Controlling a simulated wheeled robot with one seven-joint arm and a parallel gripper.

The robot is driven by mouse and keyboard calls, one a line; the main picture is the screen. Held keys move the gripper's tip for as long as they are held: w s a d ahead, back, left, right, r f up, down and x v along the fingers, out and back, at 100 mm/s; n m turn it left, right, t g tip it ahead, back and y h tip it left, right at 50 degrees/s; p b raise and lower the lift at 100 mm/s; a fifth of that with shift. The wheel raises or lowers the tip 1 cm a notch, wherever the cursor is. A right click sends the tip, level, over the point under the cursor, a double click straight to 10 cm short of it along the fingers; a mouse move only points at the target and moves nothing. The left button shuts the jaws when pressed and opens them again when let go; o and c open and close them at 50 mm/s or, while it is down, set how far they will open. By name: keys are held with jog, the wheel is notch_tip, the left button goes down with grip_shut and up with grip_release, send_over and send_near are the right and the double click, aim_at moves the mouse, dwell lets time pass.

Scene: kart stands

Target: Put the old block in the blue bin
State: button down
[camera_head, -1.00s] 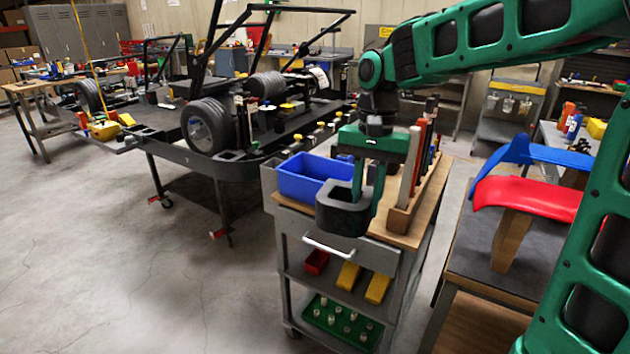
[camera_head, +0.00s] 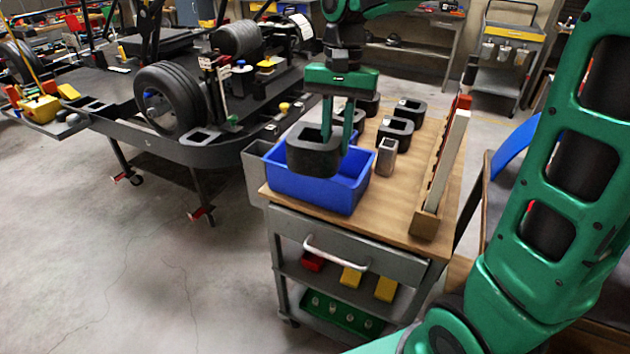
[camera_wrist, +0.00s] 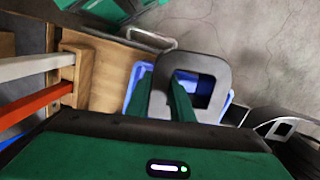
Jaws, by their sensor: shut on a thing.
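A dark grey block (camera_head: 313,158) with a square opening through it is held by my gripper (camera_head: 335,142). The gripper is shut on one wall of the block, with green fingers on either side of that wall. The blue bin (camera_head: 345,198) stands on the wooden top of the grey cart. In the head view the block hangs over the bin and hides part of it. In the wrist view the block (camera_wrist: 208,68) also shows above the blue bin (camera_wrist: 228,100), and its height above the rim is hard to tell.
Several similar dark blocks (camera_head: 394,133) and a small grey box (camera_head: 387,158) stand on the cart top (camera_head: 395,205) right of the bin. A wooden rack (camera_head: 427,222) with upright strips lines the right edge. A kart frame with a tyre (camera_head: 170,98) stands to the left.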

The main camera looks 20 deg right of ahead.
jog(key=shift+w, duration=0.1)
jog(key=w+d+f+m, duration=0.2)
jog(key=w+d+f, duration=0.1)
jog(key=w, duration=0.3)
jog(key=shift+w+d+f, duration=0.1)
jog(key=shift+w+f, duration=0.05)
jog(key=shift+f, duration=1.6)
jog(key=shift+w+d+f, duration=0.1)
jog(key=shift+f, duration=1.6)
jog(key=shift+w+d+f, duration=0.1)
jog(key=shift+w+f, duration=0.05)
jog(key=shift+f, duration=1.6)
jog(key=c, duration=1.6)
grip_release()
jog(key=shift+f, duration=0.1)
jog(key=shift+o, duration=0.2)
jog(key=shift+a, duration=0.1)
